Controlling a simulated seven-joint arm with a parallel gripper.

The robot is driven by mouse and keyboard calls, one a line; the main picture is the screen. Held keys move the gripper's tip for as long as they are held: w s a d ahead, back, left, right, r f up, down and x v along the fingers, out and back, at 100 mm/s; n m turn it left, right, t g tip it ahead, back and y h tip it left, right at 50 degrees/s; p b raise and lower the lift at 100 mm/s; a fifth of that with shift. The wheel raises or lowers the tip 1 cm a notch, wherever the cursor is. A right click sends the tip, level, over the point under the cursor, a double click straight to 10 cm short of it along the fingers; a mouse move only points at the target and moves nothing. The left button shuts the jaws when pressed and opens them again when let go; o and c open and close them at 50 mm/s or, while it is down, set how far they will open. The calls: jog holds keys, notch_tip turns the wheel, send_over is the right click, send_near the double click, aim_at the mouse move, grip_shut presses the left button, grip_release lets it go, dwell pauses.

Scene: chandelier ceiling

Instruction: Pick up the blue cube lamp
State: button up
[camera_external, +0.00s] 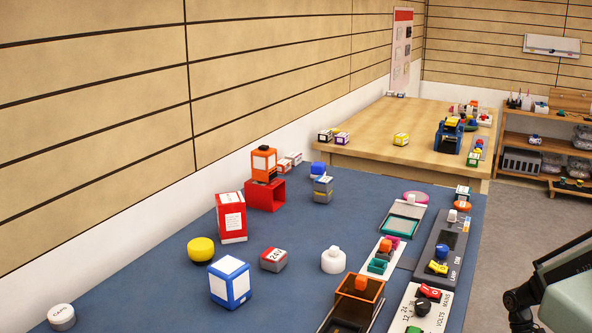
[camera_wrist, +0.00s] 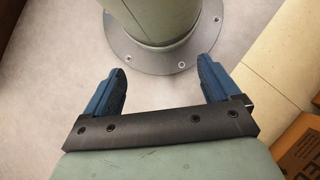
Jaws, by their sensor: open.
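The blue cube lamp (camera_external: 230,282) appears to be the white-faced cube with blue edges on the near left part of the blue table (camera_external: 150,290). It stands upright, apart from its neighbours. My gripper (camera_wrist: 161,72) is open and empty in the wrist view, its two blue fingers wide apart above pale floor and my round base. In the external view part of my arm shows at the lower right edge, beyond the right side of the table and far from the cube. The cube is not in the wrist view.
Near the cube are a yellow round object (camera_external: 201,249), a red box (camera_external: 231,218), a grey-and-red block (camera_external: 273,259) and a white knobbed object (camera_external: 333,260). Panels and trays line the table's right side. A wooden table (camera_external: 370,150) stands behind. Blue surface left of the cube is mostly clear.

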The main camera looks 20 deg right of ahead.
jog(key=shift+o, duration=0.7)
